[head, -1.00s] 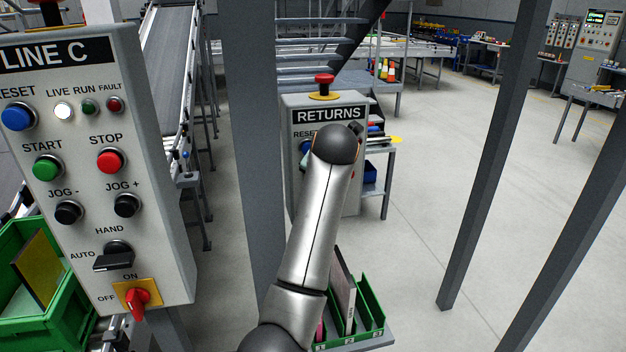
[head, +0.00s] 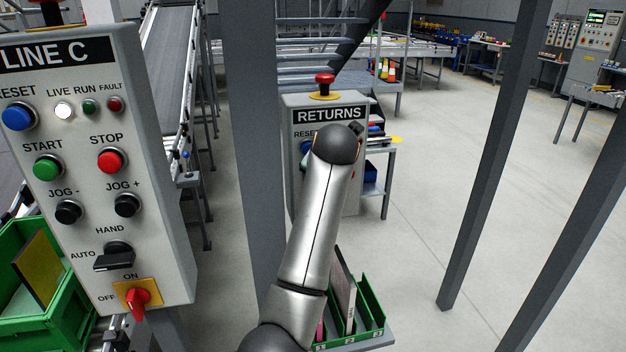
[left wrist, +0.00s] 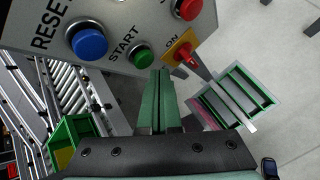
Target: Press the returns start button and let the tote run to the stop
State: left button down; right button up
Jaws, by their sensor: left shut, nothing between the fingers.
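The RETURNS panel (head: 350,117) stands in the middle of the head view, with my left arm covering most of its face. In the left wrist view its green START button (left wrist: 142,57) lies between the blue RESET button (left wrist: 88,42) and the red ON switch (left wrist: 186,54). My left gripper (left wrist: 161,72) is shut and empty, its green fingertips just below and right of START in that view. I cannot tell whether they touch the panel. A green tote (left wrist: 58,128) sits by rollers at lower left in the wrist view. My right gripper is not in view.
The LINE C panel (head: 88,185) stands close at left, with a green crate (head: 18,250) beside it. A grey post (head: 248,150) rises left of my arm. A green divided tray (head: 372,300) is below it. Open floor (head: 420,210) lies right, between posts.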

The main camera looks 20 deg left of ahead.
pick_arm(q)
jog(key=shift+w+a, duration=0.1)
jog(key=shift+w, duration=0.05)
dwell(0.4)
jog(key=shift+w+a, duration=0.15)
jog(key=shift+w, duration=0.1)
jog(key=shift+w+a, duration=0.45)
jog(key=shift+w, duration=0.2)
dwell(1.1)
jog(key=shift+s, duration=0.1)
jog(key=shift+s+d, duration=0.7)
jog(key=shift+s, duration=0.2)
jog(key=shift+s, duration=0.1)
